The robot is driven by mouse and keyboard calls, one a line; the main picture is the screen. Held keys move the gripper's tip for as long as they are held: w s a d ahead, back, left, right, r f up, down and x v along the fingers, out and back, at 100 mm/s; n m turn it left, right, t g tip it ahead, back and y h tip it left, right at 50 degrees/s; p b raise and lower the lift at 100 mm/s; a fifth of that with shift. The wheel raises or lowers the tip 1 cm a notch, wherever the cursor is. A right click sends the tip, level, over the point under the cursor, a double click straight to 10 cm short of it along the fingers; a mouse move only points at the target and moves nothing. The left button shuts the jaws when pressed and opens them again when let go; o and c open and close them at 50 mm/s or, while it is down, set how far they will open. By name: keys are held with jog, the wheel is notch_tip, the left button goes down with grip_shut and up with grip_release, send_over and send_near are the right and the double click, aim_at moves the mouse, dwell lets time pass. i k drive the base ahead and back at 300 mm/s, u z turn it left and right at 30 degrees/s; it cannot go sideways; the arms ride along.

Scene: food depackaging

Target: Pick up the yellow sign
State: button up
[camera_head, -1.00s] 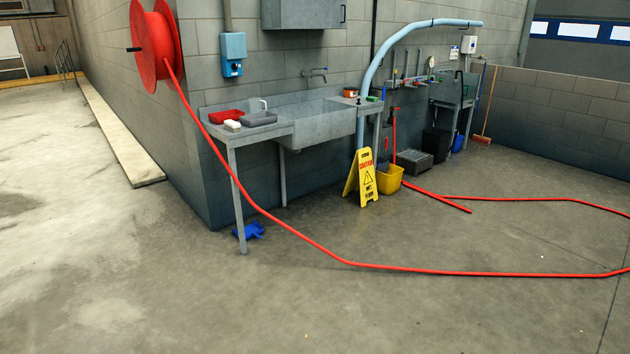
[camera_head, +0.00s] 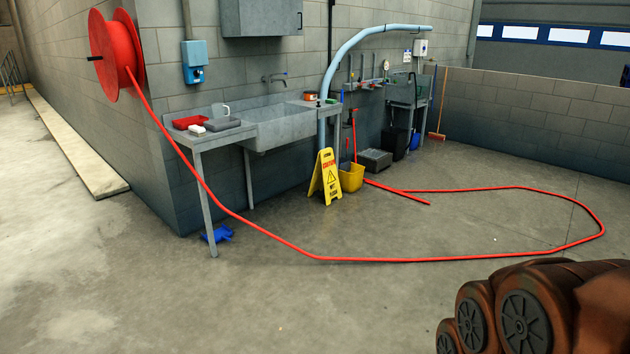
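The yellow sign (camera_head: 325,177) is an A-frame caution wet floor sign. It stands upright on the concrete floor in front of the wall, right of the metal sink (camera_head: 285,127) and left of a yellow bucket (camera_head: 351,178). It looks close to the bucket; I cannot tell if they touch. My gripper is not in view.
A red hose (camera_head: 410,260) runs from the wall reel (camera_head: 117,55) and loops across the floor in front of the sign. A blue item (camera_head: 218,234) lies under the sink table. Brown rounded objects with dark wheel-like discs (camera_head: 525,322) fill the lower right.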

aim_at(325, 176)
jog(key=z, duration=0.2)
jog(key=i, duration=0.7)
jog(key=z, duration=0.45)
jog(key=i, duration=1.95)
jog(key=z, duration=0.25)
jog(key=i, duration=3.65)
jog(key=u, duration=0.95)
jog(key=i, duration=1)
jog(key=u, duration=1.95)
jog(key=i, duration=1)
jog(key=u, duration=0.6)
jog(key=i, duration=0.35)
jog(key=u, duration=0.05)
